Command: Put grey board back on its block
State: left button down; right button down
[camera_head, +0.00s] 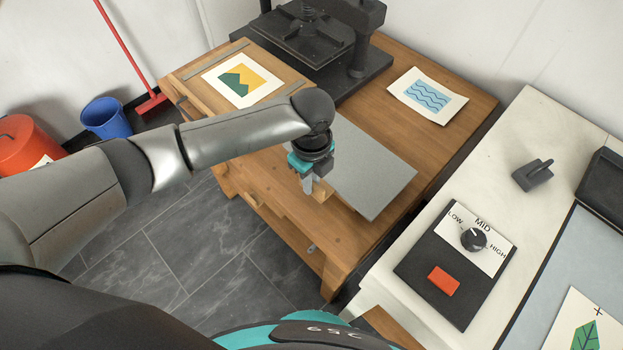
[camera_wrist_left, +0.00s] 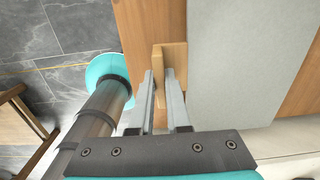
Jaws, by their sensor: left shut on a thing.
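The grey board (camera_head: 371,175) is a flat rectangle above the right part of the wooden bench; it also shows in the left wrist view (camera_wrist_left: 230,60). A small pale wooden tab (camera_head: 322,191) stands at the board's left edge. My left gripper (camera_head: 311,185) is at that edge, its fingers shut on the tab, which also shows in the left wrist view (camera_wrist_left: 158,72). I cannot tell whether the board rests flat or is slightly raised. I cannot make out a separate block; the board may hide it. My right gripper is not in view.
The wooden bench (camera_head: 290,240) carries a black press (camera_head: 315,40), a mountain print (camera_head: 240,80) and a wave print (camera_head: 428,95). On the right, a white counter (camera_head: 480,165) holds a control box (camera_head: 455,265) with a knob. A blue bucket (camera_head: 105,118) stands on the floor.

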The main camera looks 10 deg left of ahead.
pick_arm(q)
jog(key=c, duration=0.9)
grip_release()
notch_tip(320, 180, up, 12)
jog(key=p, duration=0.2)
jog(key=shift+p, duration=0.4)
jog(key=shift+r, duration=0.1)
